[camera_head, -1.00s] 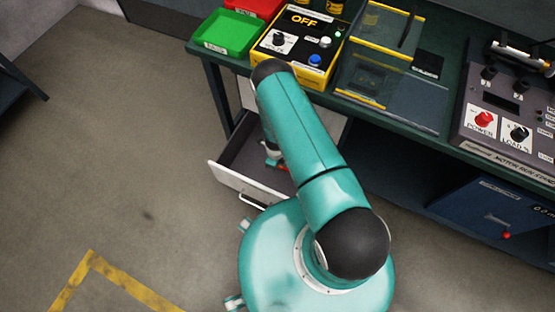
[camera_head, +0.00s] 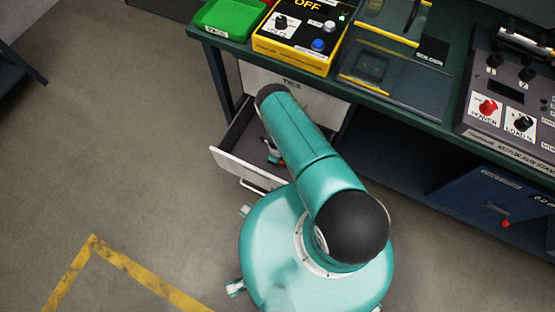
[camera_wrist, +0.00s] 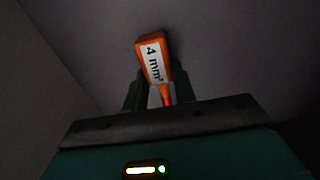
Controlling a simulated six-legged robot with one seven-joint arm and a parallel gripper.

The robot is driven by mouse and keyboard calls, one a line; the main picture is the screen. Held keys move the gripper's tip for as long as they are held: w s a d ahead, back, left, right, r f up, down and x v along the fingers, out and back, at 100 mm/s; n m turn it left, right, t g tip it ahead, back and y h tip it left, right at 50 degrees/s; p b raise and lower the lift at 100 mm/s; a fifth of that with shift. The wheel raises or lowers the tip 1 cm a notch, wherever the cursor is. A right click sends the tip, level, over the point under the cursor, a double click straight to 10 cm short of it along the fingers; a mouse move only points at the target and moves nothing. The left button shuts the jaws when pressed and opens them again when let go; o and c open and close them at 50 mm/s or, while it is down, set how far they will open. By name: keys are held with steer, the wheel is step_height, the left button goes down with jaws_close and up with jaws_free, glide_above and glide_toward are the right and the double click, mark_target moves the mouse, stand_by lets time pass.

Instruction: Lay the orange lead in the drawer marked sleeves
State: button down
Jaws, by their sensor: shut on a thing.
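The orange lead (camera_wrist: 153,60) shows in the wrist view, with a white label reading "4 mm²". My gripper (camera_wrist: 154,92) is shut on it, and the orange end stands up beyond the fingers. In the head view an open drawer (camera_head: 228,167) with white front and grey inside hangs under the bench. My gripper (camera_head: 272,150) is low inside this drawer, partly hidden by my arm. The open drawer's marking is not visible. I cannot tell whether the lead touches the drawer floor.
Above it is a shut white drawer (camera_head: 291,84) with a small marking. The green bench (camera_head: 375,96) carries a green tray (camera_head: 228,18), a yellow control box (camera_head: 300,38) and a grey power unit (camera_head: 505,95). A blue cabinet (camera_head: 490,203) stands below.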

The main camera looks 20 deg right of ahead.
steer(key=shift+f, duration=0.15)
steer(key=c, duration=1.1)
jaws_free()
step_height(320, 180, up, 12)
steer(key=shift+r, duration=0.2)
